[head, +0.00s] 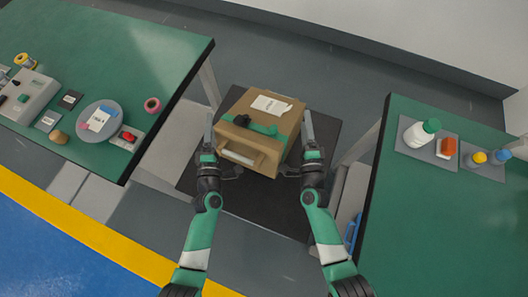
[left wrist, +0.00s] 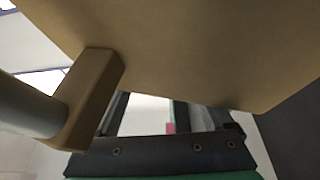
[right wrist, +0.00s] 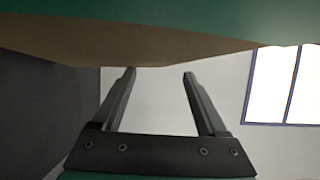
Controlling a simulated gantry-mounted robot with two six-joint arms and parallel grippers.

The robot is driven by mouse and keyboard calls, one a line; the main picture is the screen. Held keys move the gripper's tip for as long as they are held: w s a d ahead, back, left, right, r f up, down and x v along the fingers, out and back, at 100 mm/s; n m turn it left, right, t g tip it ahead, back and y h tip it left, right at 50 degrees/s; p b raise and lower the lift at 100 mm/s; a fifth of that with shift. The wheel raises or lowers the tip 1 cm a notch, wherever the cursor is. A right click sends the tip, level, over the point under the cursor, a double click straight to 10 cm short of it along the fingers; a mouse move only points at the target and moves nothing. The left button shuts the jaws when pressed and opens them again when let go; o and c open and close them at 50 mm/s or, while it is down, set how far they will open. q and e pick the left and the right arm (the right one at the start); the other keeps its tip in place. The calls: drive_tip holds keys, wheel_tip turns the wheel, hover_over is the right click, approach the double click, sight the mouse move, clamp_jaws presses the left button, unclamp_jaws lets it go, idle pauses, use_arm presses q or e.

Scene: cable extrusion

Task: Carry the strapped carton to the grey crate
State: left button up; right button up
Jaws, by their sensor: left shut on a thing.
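The strapped carton (head: 262,128) is a brown box with a green strap, a white label on top and a pale bar handle (head: 240,158) on its near side. It is between my two grippers, over a dark mat; I cannot tell whether it touches it. My left gripper (head: 209,130) is at the carton's left side, shut on it; the carton hides its fingertips in the left wrist view. My right gripper (head: 308,130) is at the right side, its fingers apart with nothing between them. A grey boxy thing (head: 352,195) beside the right bench may be the crate.
A green bench (head: 150,60) on the left holds a grey box, a round plate and small parts. A green bench (head: 440,240) on the right holds bottles on trays. The dark mat (head: 265,212) lies between them. A yellow floor line (head: 80,232) runs nearer.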

use_arm(q)
drive_tip(key=shift+o, duration=0.3)
drive_tip(key=shift+a+r, duration=0.1)
drive_tip(key=shift+a, duration=0.5)
use_arm(e)
drive_tip(key=shift+d, duration=0.6)
use_arm(q)
drive_tip(key=o, duration=0.3)
use_arm(e)
drive_tip(key=shift+o, duration=0.2)
use_arm(q)
drive_tip(key=shift+o, duration=0.2)
drive_tip(key=shift+a, duration=0.1)
use_arm(e)
drive_tip(key=o, duration=0.4)
drive_tip(key=shift+c, duration=0.2)
drive_tip(key=shift+d, duration=0.1)
use_arm(q)
drive_tip(key=s, duration=1.2)
use_arm(e)
drive_tip(key=d, duration=0.7)
drive_tip(key=shift+w, duration=0.25)
